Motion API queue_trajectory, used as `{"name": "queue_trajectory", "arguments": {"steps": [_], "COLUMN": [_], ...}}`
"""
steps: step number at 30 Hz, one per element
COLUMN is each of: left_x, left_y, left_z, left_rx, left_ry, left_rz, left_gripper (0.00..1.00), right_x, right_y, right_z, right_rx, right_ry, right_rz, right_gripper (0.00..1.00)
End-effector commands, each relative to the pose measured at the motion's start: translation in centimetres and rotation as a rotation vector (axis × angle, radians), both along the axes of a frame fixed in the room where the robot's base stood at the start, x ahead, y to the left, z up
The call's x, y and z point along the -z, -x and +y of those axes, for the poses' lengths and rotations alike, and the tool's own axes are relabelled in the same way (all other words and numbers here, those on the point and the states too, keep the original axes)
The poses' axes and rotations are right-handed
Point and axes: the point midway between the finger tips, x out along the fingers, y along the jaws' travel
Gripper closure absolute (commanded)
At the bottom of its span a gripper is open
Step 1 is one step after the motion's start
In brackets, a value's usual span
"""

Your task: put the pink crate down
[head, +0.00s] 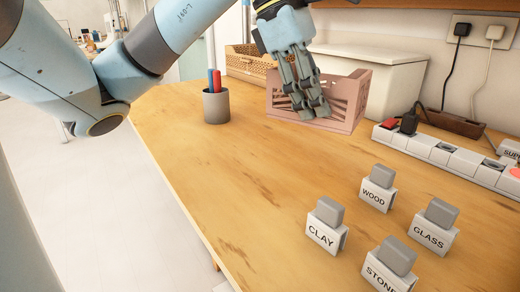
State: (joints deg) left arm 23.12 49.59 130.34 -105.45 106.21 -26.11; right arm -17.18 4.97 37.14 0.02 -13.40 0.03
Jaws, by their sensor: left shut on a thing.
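The pink crate (352,98) is at the back of the wooden table, a slatted open box in front of a white bin. My left gripper (312,108) reaches down from above and is shut on the crate's near side, hiding part of that wall. The crate looks upright. I cannot tell whether its base touches the table or hangs just above it. My right gripper is not in the view.
A grey cup with pens (216,106) stands left of the crate. A wicker basket (248,64) and the white bin (385,75) are behind. A power strip (440,152) runs along the right. Several labelled blocks (326,226) stand at front right. The table's (225,180) left-middle is clear.

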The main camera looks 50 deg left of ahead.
Motion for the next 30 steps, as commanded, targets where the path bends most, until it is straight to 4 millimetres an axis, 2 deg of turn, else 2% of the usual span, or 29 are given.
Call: {"name": "queue_trajectory", "arguments": {"steps": [3,8,13,18,21,26,30], "left_x": [0.9,1.8,2.7,4.2,5.3,6.6,9.3], "left_y": [0.6,1.3,1.9,2.5,2.8,3.1,3.1], "left_z": [1.7,3.7,5.6,8.0,9.4,10.4,10.3], "left_rx": [-0.001,-0.001,0.001,0.000,0.000,0.002,0.001], "left_ry": [-0.012,-0.012,-0.006,-0.005,-0.001,-0.001,0.004], "left_rz": [0.009,0.011,0.010,0.007,0.005,0.001,0.002], "left_gripper": [1.00,1.00,1.00,1.00,1.00,1.00,1.00], "right_x": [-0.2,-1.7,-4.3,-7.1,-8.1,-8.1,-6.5], "right_y": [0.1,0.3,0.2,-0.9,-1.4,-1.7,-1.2], "right_z": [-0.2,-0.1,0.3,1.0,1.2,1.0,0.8], "right_rx": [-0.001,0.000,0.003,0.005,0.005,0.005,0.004], "right_ry": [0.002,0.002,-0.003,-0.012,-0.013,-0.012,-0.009], "right_rz": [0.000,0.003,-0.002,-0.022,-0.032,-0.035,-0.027], "right_gripper": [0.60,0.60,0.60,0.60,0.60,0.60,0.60]}}
